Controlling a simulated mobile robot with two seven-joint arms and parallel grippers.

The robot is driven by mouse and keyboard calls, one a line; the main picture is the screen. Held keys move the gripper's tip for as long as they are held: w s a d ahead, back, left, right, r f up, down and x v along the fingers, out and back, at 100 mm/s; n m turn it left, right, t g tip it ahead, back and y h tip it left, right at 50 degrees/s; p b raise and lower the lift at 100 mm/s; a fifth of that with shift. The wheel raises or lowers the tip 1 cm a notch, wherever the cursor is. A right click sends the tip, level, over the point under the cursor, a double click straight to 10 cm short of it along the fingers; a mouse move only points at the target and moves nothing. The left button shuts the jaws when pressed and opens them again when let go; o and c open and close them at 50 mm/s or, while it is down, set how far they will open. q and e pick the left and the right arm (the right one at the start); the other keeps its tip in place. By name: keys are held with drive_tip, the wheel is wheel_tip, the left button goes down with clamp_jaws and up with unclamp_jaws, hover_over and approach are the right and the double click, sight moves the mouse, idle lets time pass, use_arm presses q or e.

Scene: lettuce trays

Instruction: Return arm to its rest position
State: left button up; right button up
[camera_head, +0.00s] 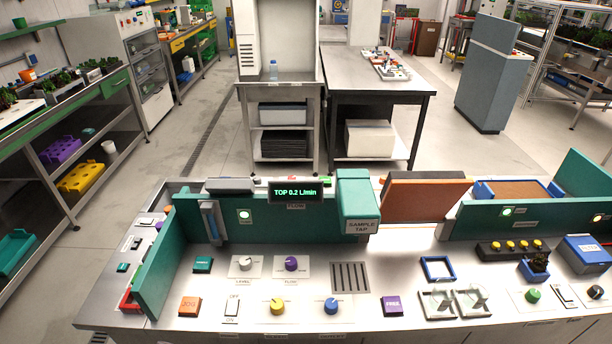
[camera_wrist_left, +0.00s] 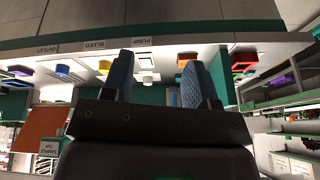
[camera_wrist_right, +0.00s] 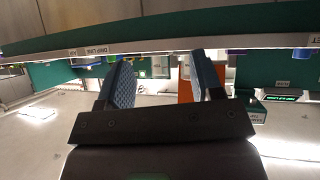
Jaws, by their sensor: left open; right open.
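My left gripper (camera_wrist_left: 160,75) shows in the left wrist view, open, with nothing between its blue padded fingers. Beyond its fingers is the front edge of the console, with labels PUMP, BLEED and OUTLET. My right gripper (camera_wrist_right: 160,75) shows in the right wrist view, open and empty, with the console's front edge and an orange-brown panel beyond it. Neither gripper nor arm shows in the head view. The console (camera_head: 360,323) spans the bottom of the head view, with knobs, switches and a green display reading TOP 0.2 L/min (camera_head: 295,192).
The teal SAMPLE TAP block (camera_head: 358,203) and brown tilted panel (camera_head: 425,197) rise from the console. Teal walls (camera_head: 160,262) stand at its left. Behind it are a steel bench (camera_head: 375,72), a grey cabinet (camera_head: 488,75) and left shelving (camera_head: 90,105). The floor between is clear.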

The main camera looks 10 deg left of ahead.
use_arm(q)
drive_tip(key=w+f+t+b, duration=0.1)
drive_tip(key=w+f+t, duration=0.2)
drive_tip(key=f, duration=0.3)
drive_tip(key=w+f+t+b, duration=0.1)
drive_tip(key=w+f+t, duration=0.2)
drive_tip(key=f, duration=0.3)
drive_tip(key=shift+w+f+m+t+h+b, duration=0.3)
drive_tip(key=shift+w+f+m+t+h, duration=0.1)
drive_tip(key=shift+t, duration=0.4)
use_arm(e)
drive_tip(key=shift+w+a+f, duration=0.1)
drive_tip(key=shift+w+f, duration=0.5)
drive_tip(key=shift+f, duration=0.05)
